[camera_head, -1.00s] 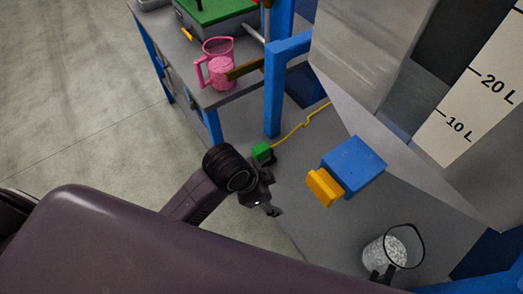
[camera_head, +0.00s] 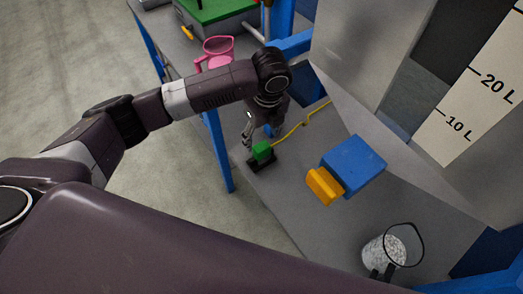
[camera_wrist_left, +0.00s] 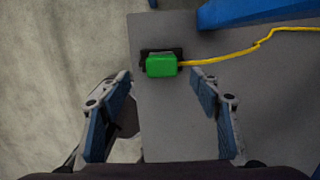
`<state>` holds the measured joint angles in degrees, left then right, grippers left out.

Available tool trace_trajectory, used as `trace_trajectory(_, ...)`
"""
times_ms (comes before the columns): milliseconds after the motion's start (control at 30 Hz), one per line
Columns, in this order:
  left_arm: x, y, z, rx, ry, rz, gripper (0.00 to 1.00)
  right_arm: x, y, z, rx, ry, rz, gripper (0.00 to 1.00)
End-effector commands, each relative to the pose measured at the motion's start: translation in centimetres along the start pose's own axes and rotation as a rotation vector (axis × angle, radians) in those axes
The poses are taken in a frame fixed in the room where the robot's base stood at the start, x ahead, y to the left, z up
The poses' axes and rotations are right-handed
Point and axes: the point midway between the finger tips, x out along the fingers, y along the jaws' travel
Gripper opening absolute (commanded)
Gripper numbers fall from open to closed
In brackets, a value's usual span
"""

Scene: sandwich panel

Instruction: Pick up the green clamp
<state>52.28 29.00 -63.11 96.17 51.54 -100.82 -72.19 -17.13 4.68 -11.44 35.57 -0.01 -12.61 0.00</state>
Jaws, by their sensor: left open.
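The green clamp (camera_head: 261,150) is a small green block on a black base near the left edge of the grey bench, with a yellow cable leading off it. It also shows in the left wrist view (camera_wrist_left: 161,66), upper middle, beyond the fingertips and lying between their lines. My left gripper (camera_head: 247,134) is just beside and above the clamp in the head view. In the left wrist view its two fingers (camera_wrist_left: 165,80) are spread wide with nothing between them.
The grey bench (camera_head: 290,205) carries a blue block with an orange end (camera_head: 354,165) and a clear jug of white granules (camera_head: 387,252) to the right. A blue post stands behind my left arm. A pink jug (camera_head: 219,47) sits on the far table. Bench room near the clamp is clear.

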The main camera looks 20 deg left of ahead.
Motion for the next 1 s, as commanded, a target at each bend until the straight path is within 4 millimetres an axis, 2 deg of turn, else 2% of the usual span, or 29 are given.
trace_trajectory(567, 7.0, -0.2, -0.1, 0.001, -0.001, 0.002, 0.58, -1.5, -0.4, 0.0, 0.0, -0.002, -0.005, 0.4)
trace_trajectory(867, 7.5, -0.3, -0.1, 0.002, -0.002, -0.001, 0.57, -1.5, -0.4, 0.0, 0.0, -0.002, -0.005, 0.4)
trace_trajectory(1000, 7.5, -0.3, -0.1, 0.002, -0.002, -0.001, 0.41, -1.5, -0.4, 0.0, 0.001, -0.002, -0.004, 0.4)
